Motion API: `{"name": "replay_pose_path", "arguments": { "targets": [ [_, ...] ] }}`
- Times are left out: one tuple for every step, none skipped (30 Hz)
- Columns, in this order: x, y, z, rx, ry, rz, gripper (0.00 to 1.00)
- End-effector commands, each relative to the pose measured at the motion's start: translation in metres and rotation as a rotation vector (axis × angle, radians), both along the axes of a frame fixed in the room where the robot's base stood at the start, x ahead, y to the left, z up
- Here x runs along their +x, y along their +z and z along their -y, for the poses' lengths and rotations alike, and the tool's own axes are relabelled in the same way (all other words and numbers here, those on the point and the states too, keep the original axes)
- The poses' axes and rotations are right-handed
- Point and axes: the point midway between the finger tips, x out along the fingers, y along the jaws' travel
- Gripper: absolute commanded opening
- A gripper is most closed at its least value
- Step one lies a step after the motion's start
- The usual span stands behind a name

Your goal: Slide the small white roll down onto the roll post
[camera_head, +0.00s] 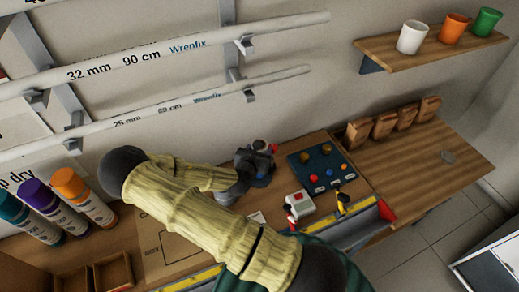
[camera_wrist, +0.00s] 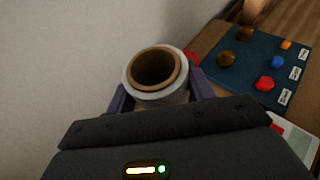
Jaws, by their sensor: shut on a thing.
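The small white roll (camera_wrist: 160,97) is in the wrist view, with its open brown cardboard core facing the camera. My gripper (camera_wrist: 160,100) is shut on it, a purple finger at each side. The roll post cannot be clearly made out. A dark bluish round shape (camera_head: 262,181) shows just below the gripper and may be its base. I cannot tell whether the roll is around a post.
A dark blue board (camera_head: 320,166) with coloured knobs lies right of the gripper. A white box with a red button (camera_head: 300,203) and small red and yellow tools (camera_head: 342,202) are in front. Spray cans (camera_head: 84,198) stand left. Pipes (camera_head: 170,50) cross the wall above.

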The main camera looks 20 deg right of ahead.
Motion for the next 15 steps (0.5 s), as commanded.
{"name": "replay_pose_path", "arguments": {
  "targets": [
    [0.0001,0.0008,0.0001,-0.001,0.000,0.000,0.26],
    [0.0001,0.0007,0.0002,-0.001,0.000,0.001,0.26],
    [0.0000,0.0006,0.0003,-0.001,-0.001,0.000,0.26],
    [0.0002,0.0005,0.0003,-0.001,-0.001,0.000,0.26],
    [0.0002,0.0005,0.0003,0.000,-0.001,0.001,0.26],
    [0.0002,0.0005,0.0003,0.000,0.000,0.001,0.26],
    [0.0002,0.0005,0.0003,0.000,-0.001,0.001,0.26],
    [0.0002,0.0005,0.0003,0.000,0.000,0.001,0.26],
    [0.0002,0.0002,0.0003,0.000,0.000,0.001,0.26],
    [0.0002,-0.0002,0.0003,0.000,0.000,0.001,0.26],
    [0.0002,-0.0008,0.0003,0.000,0.000,0.001,0.26],
    [0.0002,-0.0017,0.0003,-0.001,0.000,0.001,0.26],
    [0.0002,-0.0025,0.0003,-0.001,0.000,0.001,0.26],
    [0.0002,-0.0033,0.0003,-0.001,-0.001,0.000,0.26],
    [0.0002,-0.0044,0.0003,-0.001,-0.001,0.000,0.26]
  ]
}}
